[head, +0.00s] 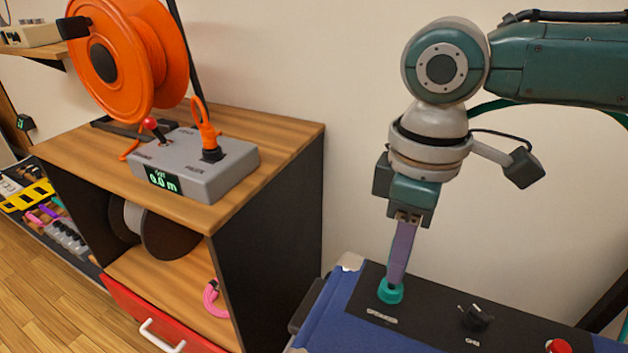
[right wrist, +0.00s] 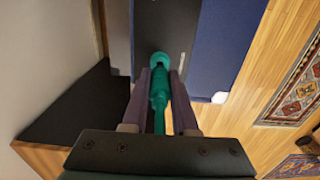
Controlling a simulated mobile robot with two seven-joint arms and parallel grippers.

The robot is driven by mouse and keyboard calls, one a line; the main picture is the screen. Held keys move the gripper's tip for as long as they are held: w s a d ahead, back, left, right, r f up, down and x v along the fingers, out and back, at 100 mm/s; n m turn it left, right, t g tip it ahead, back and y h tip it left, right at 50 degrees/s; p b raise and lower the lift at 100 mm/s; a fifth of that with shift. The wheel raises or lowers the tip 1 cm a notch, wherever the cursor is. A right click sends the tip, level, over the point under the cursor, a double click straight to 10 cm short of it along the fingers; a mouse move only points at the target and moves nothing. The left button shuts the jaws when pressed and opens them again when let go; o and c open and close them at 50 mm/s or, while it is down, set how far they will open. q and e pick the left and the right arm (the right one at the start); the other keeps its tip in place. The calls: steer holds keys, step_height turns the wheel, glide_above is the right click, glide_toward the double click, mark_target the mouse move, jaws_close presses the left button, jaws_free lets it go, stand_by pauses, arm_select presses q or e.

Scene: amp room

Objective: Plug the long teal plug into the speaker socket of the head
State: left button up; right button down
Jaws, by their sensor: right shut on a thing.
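My right gripper (head: 396,276) points down over the black top panel of the blue amp head (head: 325,318). Its purple fingers are shut on the long teal plug, seen lengthwise between them in the right wrist view (right wrist: 160,92). In the head view a teal end (head: 390,292) shows just below the fingertips, at the panel beside the SPEAKER label (head: 381,317). The fingers hide most of the plug. The socket opening is covered, so I cannot tell how deep the plug sits. My left gripper is not in view.
A black knob (head: 477,318) and a red button (head: 559,346) stand on the panel to the right. At left, a wooden cabinet (head: 285,130) carries a grey box (head: 195,165) and an orange cable reel (head: 125,55). A pink cable (head: 214,300) lies inside the cabinet.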

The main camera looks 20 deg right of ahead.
steer(key=shift+f+p, duration=0.15)
steer(key=shift+p, duration=0.2)
stand_by(0.6)
steer(key=shift+f, duration=0.7)
stand_by(0.9)
steer(key=shift+f, duration=0.3)
stand_by(0.6)
steer(key=c, duration=0.6)
jaws_free()
